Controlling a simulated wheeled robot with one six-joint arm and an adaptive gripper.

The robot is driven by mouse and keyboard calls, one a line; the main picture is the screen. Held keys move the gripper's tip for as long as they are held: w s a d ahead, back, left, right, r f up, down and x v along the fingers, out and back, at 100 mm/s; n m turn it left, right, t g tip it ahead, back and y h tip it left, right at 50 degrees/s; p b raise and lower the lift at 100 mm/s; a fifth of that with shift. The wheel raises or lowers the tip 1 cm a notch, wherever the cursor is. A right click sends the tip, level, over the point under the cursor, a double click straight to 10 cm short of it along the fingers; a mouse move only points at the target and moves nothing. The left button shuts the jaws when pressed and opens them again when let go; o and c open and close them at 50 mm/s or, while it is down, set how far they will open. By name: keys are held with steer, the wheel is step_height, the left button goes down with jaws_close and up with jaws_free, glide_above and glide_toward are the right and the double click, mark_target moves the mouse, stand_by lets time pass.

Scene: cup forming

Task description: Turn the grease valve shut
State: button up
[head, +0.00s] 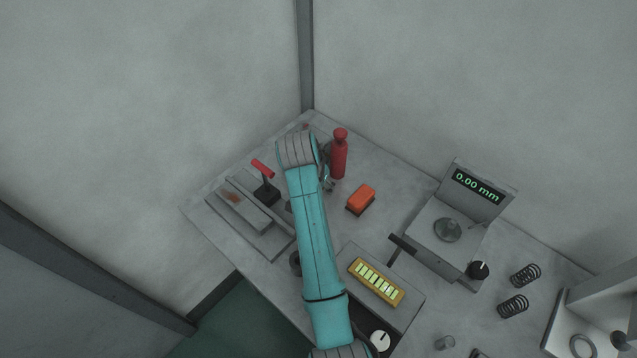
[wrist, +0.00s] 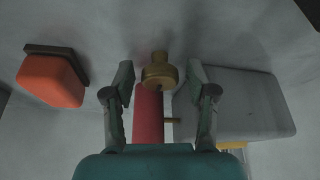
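In the wrist view a red bar (wrist: 149,112) with a brass round fitting (wrist: 159,73) at its far end, which looks like the grease valve, shows between the fingers of my gripper (wrist: 160,95). The fingers are apart, one on each side of the red bar, with gaps visible on both sides. I cannot tell how far the bar is from the fingertips in depth. In the head view my teal arm covers this spot, and only part of my gripper (head: 327,180) shows beside it.
An orange block (head: 361,197) on a dark base stands right of my arm, with a red bottle (head: 339,157) behind. A red-handled lever (head: 263,169) is on the left. A yellow-framed indicator box (head: 376,281) and a gauge reading 0.00 mm (head: 478,187) stand to the right.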

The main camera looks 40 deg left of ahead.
steer(key=v, duration=1.2)
steer(key=shift+s, duration=0.1)
stand_by(0.5)
